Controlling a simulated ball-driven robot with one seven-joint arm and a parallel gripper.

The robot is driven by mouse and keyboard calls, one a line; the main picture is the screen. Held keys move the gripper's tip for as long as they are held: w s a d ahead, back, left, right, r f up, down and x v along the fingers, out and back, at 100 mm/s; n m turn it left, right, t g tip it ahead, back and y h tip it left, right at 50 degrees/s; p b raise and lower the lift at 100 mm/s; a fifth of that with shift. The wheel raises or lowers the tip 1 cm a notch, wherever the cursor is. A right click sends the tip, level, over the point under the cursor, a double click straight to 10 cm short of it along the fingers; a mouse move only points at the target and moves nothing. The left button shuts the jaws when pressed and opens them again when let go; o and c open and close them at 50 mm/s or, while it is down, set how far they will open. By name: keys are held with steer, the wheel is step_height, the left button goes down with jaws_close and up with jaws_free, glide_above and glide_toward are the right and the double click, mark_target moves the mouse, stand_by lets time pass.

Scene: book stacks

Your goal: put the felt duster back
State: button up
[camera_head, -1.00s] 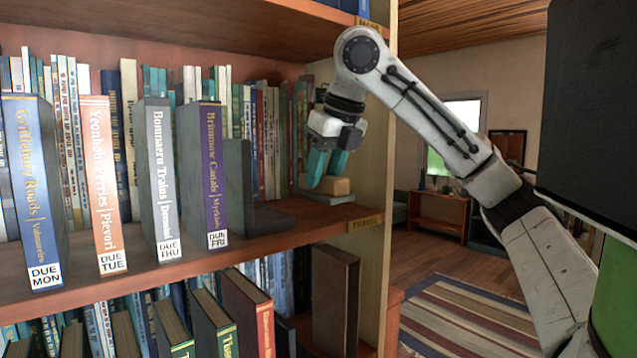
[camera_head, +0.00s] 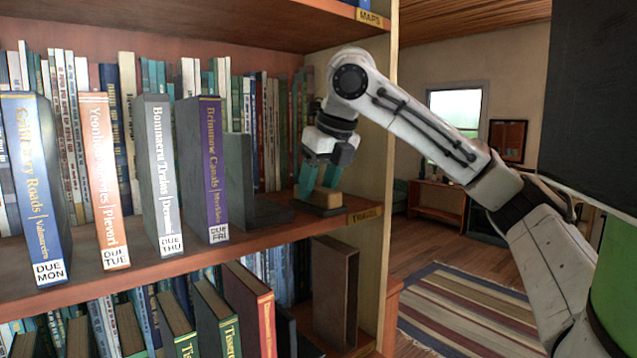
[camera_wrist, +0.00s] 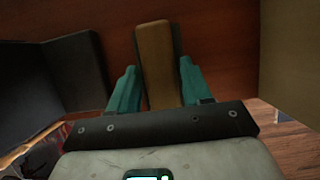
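The felt duster (camera_head: 328,197), a tan wooden block with a dark underside, sits on the shelf board near its right end, beside the upright side panel. In the wrist view the duster's tan top (camera_wrist: 155,65) lies lengthwise between the teal fingers. My gripper (camera_head: 319,180) points down over the duster. In the wrist view, the gripper (camera_wrist: 157,72) is open, with a narrow gap on each side of the block. What lies directly under the duster is hard to make out.
A dark bookend (camera_head: 262,205) stands left of the duster. Left of it stand large books, including a purple one (camera_head: 215,150) and a grey one (camera_head: 165,155). The shelf's side panel (camera_head: 372,150) is close on the right. Thin books line the back.

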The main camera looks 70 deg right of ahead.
steer(key=shift+o, duration=1.1)
steer(key=shift+r, duration=0.1)
steer(key=v, duration=1.2)
